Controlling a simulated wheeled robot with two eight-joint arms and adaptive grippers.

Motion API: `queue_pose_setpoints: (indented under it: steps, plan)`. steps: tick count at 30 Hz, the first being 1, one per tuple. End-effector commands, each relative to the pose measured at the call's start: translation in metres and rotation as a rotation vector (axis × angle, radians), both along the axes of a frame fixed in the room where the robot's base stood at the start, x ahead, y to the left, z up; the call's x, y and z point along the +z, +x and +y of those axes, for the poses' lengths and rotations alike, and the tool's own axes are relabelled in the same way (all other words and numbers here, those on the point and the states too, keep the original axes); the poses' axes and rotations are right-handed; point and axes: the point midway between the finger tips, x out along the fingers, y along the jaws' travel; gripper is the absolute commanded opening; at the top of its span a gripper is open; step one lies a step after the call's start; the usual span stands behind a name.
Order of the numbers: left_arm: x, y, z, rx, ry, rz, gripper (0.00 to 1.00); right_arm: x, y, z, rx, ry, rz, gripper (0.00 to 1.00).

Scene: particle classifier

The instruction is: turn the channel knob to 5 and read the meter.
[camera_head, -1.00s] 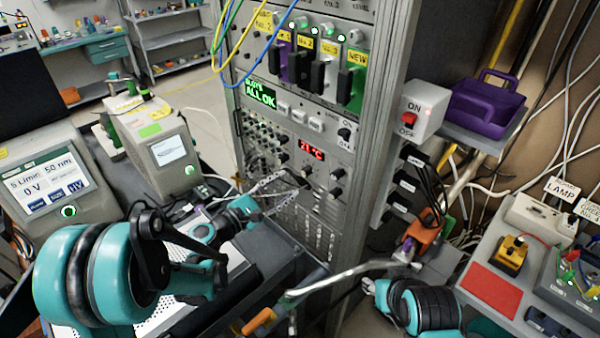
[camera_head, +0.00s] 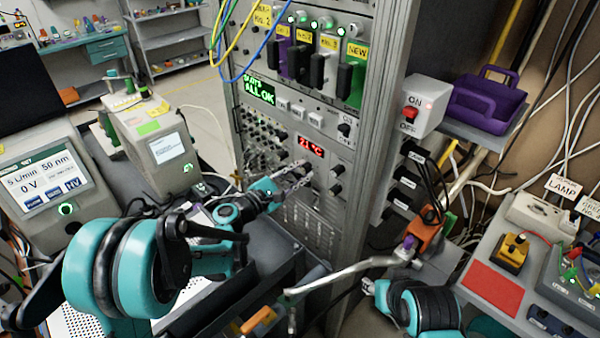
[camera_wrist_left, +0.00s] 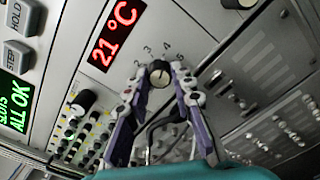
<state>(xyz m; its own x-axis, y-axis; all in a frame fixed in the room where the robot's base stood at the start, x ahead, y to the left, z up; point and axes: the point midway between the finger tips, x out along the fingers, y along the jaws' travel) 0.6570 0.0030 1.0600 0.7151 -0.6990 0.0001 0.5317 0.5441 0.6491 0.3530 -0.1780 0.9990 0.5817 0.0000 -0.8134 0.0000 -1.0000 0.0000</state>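In the head view my left gripper (camera_head: 306,171) reaches the rack panel below the red display. This display (camera_wrist_left: 117,33) reads 21 °C. My right arm is at the lower right; its fingers are not clear.
The rack (camera_head: 372,110) has more knobs (camera_head: 337,170) right of my left gripper and a green "ALL OK" screen (camera_head: 258,91). A metal bar (camera_head: 345,272) and an orange part (camera_head: 428,232) lie in front. A switch box (camera_head: 425,105) is on the rack's right.

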Motion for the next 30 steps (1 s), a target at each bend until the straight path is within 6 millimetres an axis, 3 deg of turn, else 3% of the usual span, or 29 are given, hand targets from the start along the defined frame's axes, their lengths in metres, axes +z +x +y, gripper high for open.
queue_pose_setpoints:
  steps: [14,30]
  plan:
    - [-0.001,0.0,0.0,-0.001,0.071,-0.07,0.0,-0.003,0.0,0.0,0.0,0.0,0.0,0.4]
    - [-0.001,0.0,0.0,-0.001,0.38,-0.379,0.0,-0.011,0.0,0.0,0.0,0.0,0.0,0.4]
